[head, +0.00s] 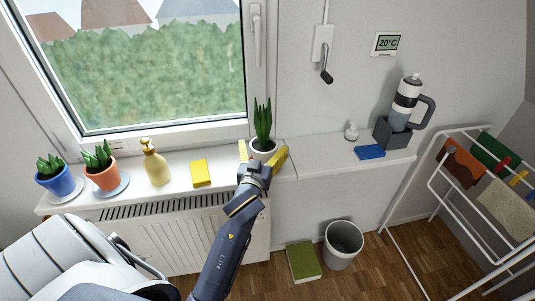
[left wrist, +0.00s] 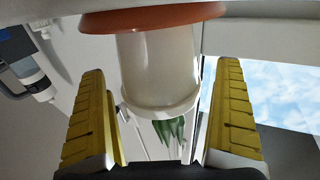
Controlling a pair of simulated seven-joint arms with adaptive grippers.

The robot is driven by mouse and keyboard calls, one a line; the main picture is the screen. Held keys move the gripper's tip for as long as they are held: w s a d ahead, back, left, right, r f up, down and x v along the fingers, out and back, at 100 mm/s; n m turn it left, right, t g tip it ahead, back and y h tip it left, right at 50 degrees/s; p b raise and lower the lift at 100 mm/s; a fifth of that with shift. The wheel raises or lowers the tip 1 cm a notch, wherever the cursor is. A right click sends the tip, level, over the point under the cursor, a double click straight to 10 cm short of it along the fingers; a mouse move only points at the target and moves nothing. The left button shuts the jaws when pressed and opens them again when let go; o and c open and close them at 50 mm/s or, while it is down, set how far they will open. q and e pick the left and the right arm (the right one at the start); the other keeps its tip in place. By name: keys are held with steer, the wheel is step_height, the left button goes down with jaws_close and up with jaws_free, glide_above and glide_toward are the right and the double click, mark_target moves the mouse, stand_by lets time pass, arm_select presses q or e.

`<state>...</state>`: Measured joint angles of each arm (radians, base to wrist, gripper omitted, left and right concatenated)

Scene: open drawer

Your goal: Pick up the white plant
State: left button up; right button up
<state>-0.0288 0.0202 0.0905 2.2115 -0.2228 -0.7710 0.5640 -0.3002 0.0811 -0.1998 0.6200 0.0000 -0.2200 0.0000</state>
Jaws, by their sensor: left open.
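The white plant is a white pot (head: 262,144) with upright green leaves (head: 263,118) on the sill below the window. My left gripper (head: 264,151) is open, with its yellow fingers on either side of the pot. In the left wrist view, the picture is upside down; the white pot (left wrist: 160,70) shows between the open fingers (left wrist: 161,105), with gaps on both sides. An orange-brown saucer (left wrist: 150,18) is at its base and some green leaves (left wrist: 170,130) show. In the head view my gripper hides the pot's lower part. My right gripper is not in view.
On the sill to the left are a yellow sponge (head: 201,173), a soap bottle (head: 155,163), an orange pot (head: 102,170) and a blue pot (head: 54,176). To the right are a blue cloth (head: 370,152) and a bottle (head: 405,103) in a grey holder. A drying rack (head: 455,185) stands right.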

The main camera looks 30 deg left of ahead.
mark_target(264, 145)
arm_select(q)
steer(key=shift+w+a, duration=0.2)
steer(key=shift+w, duration=0.2)
steer(key=shift+c, duration=0.2)
steer(key=c, duration=1.7)
step_height(264, 145, up, 20)
steer(key=shift+f, duration=0.2)
